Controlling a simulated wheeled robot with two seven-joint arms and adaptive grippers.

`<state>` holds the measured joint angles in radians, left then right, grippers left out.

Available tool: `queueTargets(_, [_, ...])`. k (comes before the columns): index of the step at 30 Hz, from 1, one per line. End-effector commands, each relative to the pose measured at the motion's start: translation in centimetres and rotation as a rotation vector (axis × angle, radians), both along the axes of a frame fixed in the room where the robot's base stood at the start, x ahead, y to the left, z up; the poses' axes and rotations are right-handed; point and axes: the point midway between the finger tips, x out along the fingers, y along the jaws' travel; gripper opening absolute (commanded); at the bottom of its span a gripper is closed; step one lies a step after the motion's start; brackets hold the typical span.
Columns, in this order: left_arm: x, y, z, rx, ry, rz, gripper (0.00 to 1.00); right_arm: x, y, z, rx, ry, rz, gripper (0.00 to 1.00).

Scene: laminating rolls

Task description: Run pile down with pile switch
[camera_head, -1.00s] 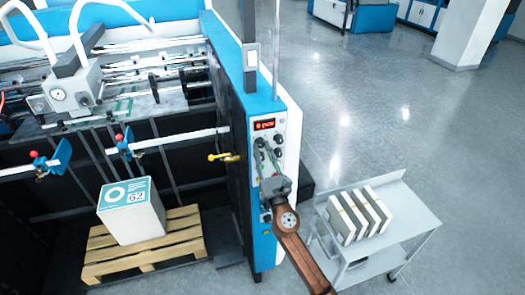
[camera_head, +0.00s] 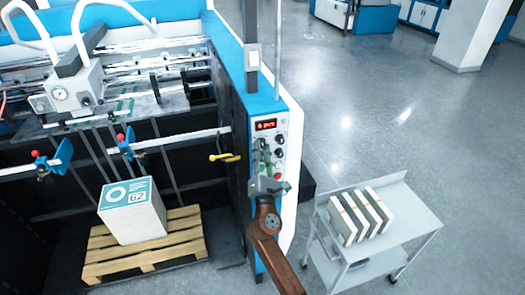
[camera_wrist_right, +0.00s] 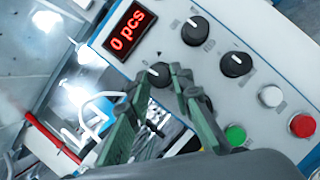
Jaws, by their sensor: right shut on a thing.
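The control panel (camera_head: 285,128) on the blue and white machine post carries a red display, dark knobs and buttons. The pile (camera_head: 134,218), a white block with a teal label, stands on a wooden pallet (camera_head: 165,250) inside the machine. My left gripper is not in view.
Two larger knobs and a green (camera_wrist_right: 236,134) and a red button (camera_wrist_right: 303,125) are close by. A yellow handle (camera_head: 224,157) sticks out left of the post. A grey cart (camera_head: 395,240) with white blocks stands to the right; floor beyond is clear.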

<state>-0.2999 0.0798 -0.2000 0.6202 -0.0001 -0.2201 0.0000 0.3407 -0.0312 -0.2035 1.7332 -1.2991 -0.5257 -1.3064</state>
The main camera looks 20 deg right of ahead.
Motion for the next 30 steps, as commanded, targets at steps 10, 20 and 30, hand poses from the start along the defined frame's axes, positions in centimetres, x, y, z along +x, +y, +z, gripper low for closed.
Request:
queueTargets(10, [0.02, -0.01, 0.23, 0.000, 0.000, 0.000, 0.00, 0.00, 0.10, 0.08, 0.121, 0.005, 0.000, 0.00])
queueTargets(20, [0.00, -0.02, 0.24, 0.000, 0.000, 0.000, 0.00, 0.00, 0.10, 0.07, 0.134, 0.005, 0.000, 0.00])
queueTargets(30, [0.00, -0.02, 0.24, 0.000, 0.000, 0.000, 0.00, 0.00, 0.10, 0.07, 0.132, 0.005, 0.000, 0.34])
